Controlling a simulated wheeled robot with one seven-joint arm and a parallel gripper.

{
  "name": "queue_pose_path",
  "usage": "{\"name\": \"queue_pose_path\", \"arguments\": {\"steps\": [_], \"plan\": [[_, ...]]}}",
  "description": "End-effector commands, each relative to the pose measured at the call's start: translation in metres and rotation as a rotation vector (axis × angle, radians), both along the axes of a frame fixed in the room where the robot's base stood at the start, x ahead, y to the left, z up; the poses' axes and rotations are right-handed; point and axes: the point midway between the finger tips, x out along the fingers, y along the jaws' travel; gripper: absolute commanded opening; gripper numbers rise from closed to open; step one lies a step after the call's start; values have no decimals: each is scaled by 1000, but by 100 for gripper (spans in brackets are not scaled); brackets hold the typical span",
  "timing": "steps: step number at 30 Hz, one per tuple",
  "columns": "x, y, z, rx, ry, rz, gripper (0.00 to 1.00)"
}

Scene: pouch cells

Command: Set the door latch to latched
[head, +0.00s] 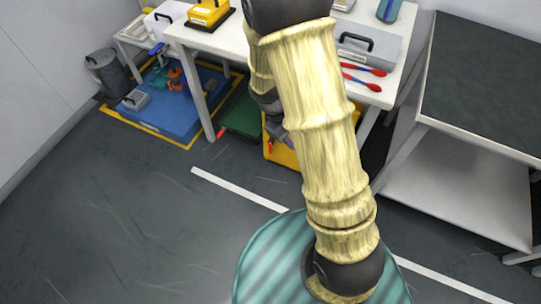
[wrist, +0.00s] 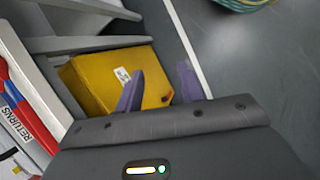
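A yellow box (head: 283,154) stands low under the white table, mostly hidden behind my arm in the head view. In the wrist view the yellow box (wrist: 95,82) shows a small white label. A small red-orange piece (wrist: 167,97) lies by its right edge, between my fingers in the picture; I cannot tell whether it is the door latch or how it is set. My gripper (wrist: 160,69) has two purple fingers spread apart with nothing held between them. The gripper (head: 279,133) is partly hidden by my arm in the head view.
The white table (head: 222,42) bears a yellow case, a grey case (head: 368,48) and red-blue tools (head: 362,72). A dark-topped bench (head: 480,90) stands at right. A blue mat (head: 180,115) and a dark bin (head: 107,75) are at left. The front-left floor is clear.

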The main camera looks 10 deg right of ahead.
Motion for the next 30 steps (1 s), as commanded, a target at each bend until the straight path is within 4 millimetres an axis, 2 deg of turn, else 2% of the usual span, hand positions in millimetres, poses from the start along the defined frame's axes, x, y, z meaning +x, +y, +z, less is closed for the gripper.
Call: {"name": "queue_pose_path", "arguments": {"steps": [1,10,17,23,30], "plan": [[6,0,-35,-41,30,47,38],[43,-4,-154,-301,163,328,38],[76,0,-242,-526,239,557,38],[106,13,-317,-735,282,764,38],[138,43,-408,-1000,302,1027,38]]}}
